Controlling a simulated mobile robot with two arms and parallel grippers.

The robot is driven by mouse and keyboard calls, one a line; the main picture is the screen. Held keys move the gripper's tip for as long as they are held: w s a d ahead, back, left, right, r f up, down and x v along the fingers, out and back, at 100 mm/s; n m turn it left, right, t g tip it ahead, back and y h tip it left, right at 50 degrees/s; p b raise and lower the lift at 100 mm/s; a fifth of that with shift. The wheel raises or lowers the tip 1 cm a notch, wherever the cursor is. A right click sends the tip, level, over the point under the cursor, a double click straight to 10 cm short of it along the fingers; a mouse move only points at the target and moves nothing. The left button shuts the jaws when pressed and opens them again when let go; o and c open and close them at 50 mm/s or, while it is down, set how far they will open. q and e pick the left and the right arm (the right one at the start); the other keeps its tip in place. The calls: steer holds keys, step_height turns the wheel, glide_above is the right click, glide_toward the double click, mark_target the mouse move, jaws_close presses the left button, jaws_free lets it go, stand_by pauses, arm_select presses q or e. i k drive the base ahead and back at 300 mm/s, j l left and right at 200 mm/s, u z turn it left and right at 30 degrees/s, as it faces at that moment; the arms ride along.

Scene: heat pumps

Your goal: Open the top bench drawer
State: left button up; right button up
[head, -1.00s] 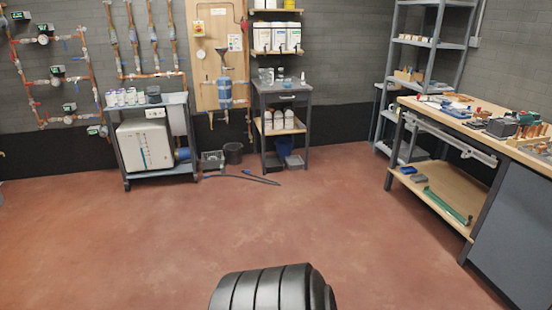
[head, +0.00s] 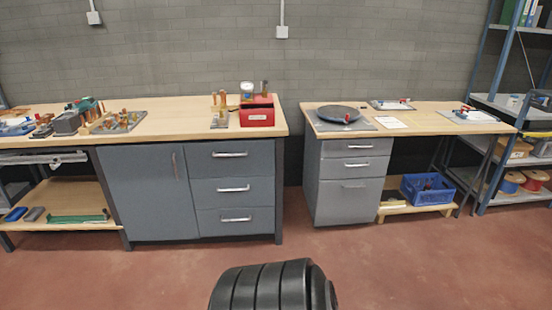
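Two workbenches with drawers stand against the wall in the head view. The left bench (head: 170,127) has a grey cabinet with three stacked drawers; its top drawer (head: 230,167) has a silver bar handle (head: 230,154) and looks shut. The right bench (head: 440,119) has a smaller grey drawer unit; its top drawer (head: 340,148) also has a bar handle and looks shut. Neither gripper is in view. Both benches stand some way ahead, beyond open floor.
A red box (head: 257,112) and copper fittings stand on the left bench. A round dark plate (head: 338,113) lies on the right bench, with a blue crate (head: 427,188) beneath. Shelving (head: 487,70) stands at far right. The red floor (head: 160,275) ahead is clear.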

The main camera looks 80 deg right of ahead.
mark_target(256, 157)
steer(key=z, duration=2.3)
steer(key=i+z, duration=0.1)
steer(key=i+l, duration=0.05)
steer(key=i, duration=0.05)
